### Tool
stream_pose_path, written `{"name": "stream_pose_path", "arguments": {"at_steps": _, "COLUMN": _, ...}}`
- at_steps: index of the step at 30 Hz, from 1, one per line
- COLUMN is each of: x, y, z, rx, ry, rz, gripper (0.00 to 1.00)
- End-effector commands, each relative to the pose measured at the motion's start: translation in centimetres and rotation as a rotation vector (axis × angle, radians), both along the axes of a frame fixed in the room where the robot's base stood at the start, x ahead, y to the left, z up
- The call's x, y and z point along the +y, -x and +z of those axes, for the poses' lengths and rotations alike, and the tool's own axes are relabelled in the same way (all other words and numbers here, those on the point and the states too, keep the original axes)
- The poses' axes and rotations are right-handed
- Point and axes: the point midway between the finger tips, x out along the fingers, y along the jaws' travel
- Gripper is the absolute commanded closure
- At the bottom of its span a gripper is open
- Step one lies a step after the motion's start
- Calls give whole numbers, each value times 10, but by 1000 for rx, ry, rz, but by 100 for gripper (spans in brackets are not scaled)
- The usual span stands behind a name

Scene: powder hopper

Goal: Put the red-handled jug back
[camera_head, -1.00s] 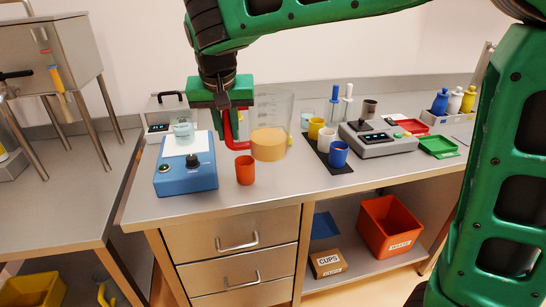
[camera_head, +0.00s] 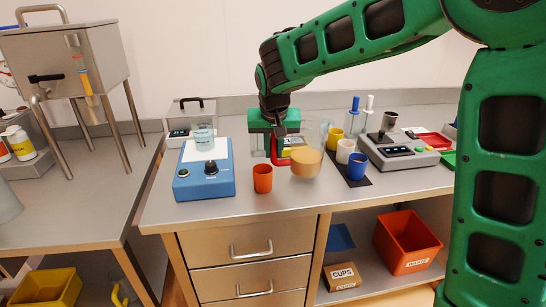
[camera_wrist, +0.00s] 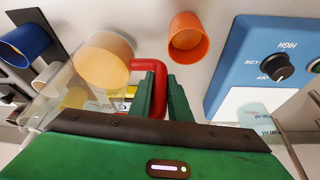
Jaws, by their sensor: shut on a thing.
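The red-handled jug (camera_head: 306,161) is a clear beaker with tan powder in its bottom. It stands out over the steel bench, tilted a little. My gripper (camera_head: 279,152) is shut on its red handle (camera_wrist: 135,75). In the wrist view the jug's tan base (camera_wrist: 103,60) is at the upper left, and my green fingers (camera_wrist: 160,92) close beside the handle. Whether the jug touches the bench is hard to tell.
A blue stirrer plate (camera_head: 204,180) with a beaker (camera_head: 203,137) is left. White, yellow and blue cups (camera_head: 357,166) stand on a dark mat to the right. A steel hopper (camera_head: 75,58) is far left.

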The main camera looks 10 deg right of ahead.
Motion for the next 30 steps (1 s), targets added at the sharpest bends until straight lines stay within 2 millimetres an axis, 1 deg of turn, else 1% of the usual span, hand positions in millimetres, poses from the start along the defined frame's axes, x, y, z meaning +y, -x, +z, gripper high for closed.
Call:
{"name": "stream_pose_path", "arguments": {"at_steps": 1, "x": 0, "y": 0, "z": -8, "rx": 2, "ry": 1, "rz": 1, "gripper": 100}}
{"name": "stream_pose_path", "arguments": {"at_steps": 4, "x": 0, "y": 0, "z": -19, "rx": 1, "ry": 1, "rz": 1, "gripper": 100}}
{"name": "stream_pose_path", "arguments": {"at_steps": 14, "x": 1, "y": 0, "z": -21, "rx": -1, "ry": 0, "rz": 1, "gripper": 100}}
{"name": "stream_pose_path", "arguments": {"at_steps": 15, "x": 1, "y": 0, "z": -22, "rx": 0, "ry": -1, "rz": 1, "gripper": 78}}
{"name": "stream_pose_path", "arguments": {"at_steps": 17, "x": 1, "y": 0, "z": -22, "rx": 0, "ry": -1, "rz": 1, "gripper": 64}}
{"name": "stream_pose_path", "arguments": {"at_steps": 26, "x": 2, "y": 0, "z": -21, "rx": 0, "ry": 0, "rz": 2, "gripper": 64}}
{"name": "stream_pose_path", "arguments": {"at_steps": 30, "x": 3, "y": 3, "z": -13, "rx": -1, "ry": -1, "rz": 3, "gripper": 64}}
